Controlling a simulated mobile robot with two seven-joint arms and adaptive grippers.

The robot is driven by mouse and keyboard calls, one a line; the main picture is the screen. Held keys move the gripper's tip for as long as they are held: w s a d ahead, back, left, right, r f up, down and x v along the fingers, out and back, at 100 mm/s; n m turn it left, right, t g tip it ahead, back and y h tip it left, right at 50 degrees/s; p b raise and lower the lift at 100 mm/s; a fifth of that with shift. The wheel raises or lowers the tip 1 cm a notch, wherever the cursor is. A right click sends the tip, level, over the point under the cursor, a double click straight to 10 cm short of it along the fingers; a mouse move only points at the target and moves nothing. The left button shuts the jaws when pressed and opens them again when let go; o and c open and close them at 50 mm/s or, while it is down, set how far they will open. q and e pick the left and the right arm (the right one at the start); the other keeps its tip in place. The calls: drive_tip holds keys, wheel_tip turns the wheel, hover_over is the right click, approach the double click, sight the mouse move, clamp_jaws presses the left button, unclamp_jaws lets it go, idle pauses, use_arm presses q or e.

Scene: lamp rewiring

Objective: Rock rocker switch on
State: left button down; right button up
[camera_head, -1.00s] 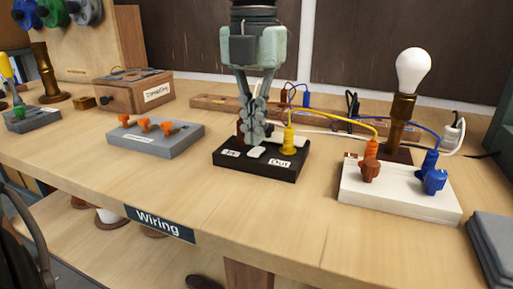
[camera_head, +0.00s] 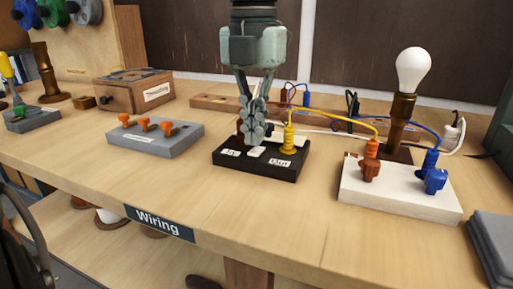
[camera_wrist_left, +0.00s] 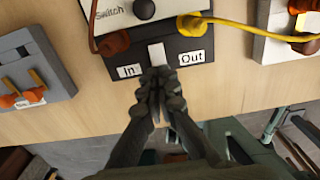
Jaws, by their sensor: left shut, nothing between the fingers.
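A black switch box (camera_head: 262,174) sits on the bench, with white labels reading "In" and "Out" on its front. A small white rocker (camera_head: 256,152) lies between the labels; it also shows in the wrist view (camera_wrist_left: 157,54). My left gripper (camera_head: 256,140) points down over the box, shut and empty, with its fingertips right at the rocker. My right gripper is not in view.
A yellow plug (camera_head: 288,140) and its cable rise from the box's right side. A white base (camera_head: 400,194) with red and blue plugs stands to the right, before the unlit-looking bulb (camera_head: 412,71). A grey block (camera_head: 156,142) with orange knobs stands left. The front bench is clear.

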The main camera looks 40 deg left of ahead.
sight(254, 152)
use_arm(q)
drive_tip(key=shift+f+b, duration=0.9)
drive_tip(key=shift+f, duration=0.2)
idle(0.3)
drive_tip(key=shift+r, duration=0.1)
drive_tip(key=shift+r+p, duration=2.5)
drive_tip(key=shift+r, duration=1)
drive_tip(key=shift+f, duration=0.1)
